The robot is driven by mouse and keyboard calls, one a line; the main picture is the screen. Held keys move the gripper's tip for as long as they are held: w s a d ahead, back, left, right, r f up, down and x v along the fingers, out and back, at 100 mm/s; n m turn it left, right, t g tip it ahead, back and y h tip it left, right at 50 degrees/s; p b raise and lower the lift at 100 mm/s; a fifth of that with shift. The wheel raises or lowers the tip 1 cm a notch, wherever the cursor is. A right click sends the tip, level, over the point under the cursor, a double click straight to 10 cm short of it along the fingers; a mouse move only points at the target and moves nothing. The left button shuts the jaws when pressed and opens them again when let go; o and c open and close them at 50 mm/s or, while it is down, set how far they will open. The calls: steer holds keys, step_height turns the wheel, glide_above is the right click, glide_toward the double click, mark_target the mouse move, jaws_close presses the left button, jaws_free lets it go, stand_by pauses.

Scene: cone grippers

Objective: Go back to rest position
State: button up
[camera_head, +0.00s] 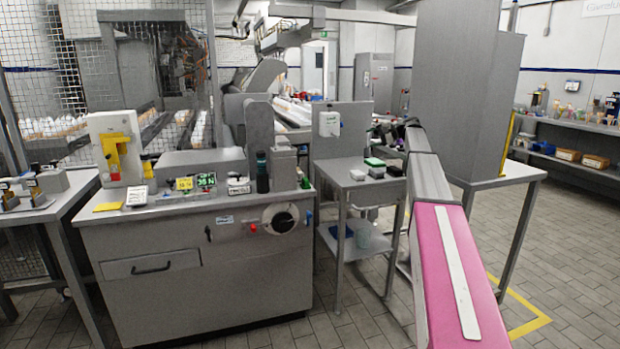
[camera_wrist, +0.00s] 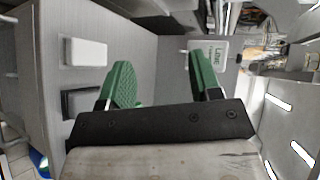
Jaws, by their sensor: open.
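My gripper (camera_wrist: 161,82) shows in the wrist view with two green fingers spread apart and nothing between them. In the head view the arm reaches forward on the right, and its dark end lies near the small grey side table (camera_head: 345,182). In the wrist view a white block (camera_wrist: 85,52) and a black block (camera_wrist: 82,101) lie on a grey surface left of the fingers. A white box with lettering (camera_wrist: 208,50) is on the grey panel beyond the right finger.
A grey workbench (camera_head: 205,265) with a drawer and instruments stands left. A tall grey cabinet (camera_head: 465,90) rises on a table at right. Tiled floor (camera_head: 575,260) is open at far right.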

steer(key=s+a+f+n+g+h, duration=0.1)
steer(key=s+a+f+g+h, duration=0.2)
steer(key=s+f, duration=1)
steer(key=s+a+f+n+h, duration=0.1)
steer(key=s+a+f+h, duration=0.35)
steer(key=s+f, duration=0.85)
steer(key=s+f+n+g+h, duration=0.1)
steer(key=s+f+n+h, duration=0.1)
steer(key=s+f, duration=0.7)
steer(key=s+a+f+n+g+h, duration=0.1)
steer(key=s+f+h, duration=0.2)
steer(key=s+f, duration=0.6)
steer(key=s, duration=0.7)
steer(key=shift+s+a+f+n+g, duration=0.15)
steer(key=shift+s+f+n+g, duration=0.15)
steer(key=shift+n+g, duration=0.1)
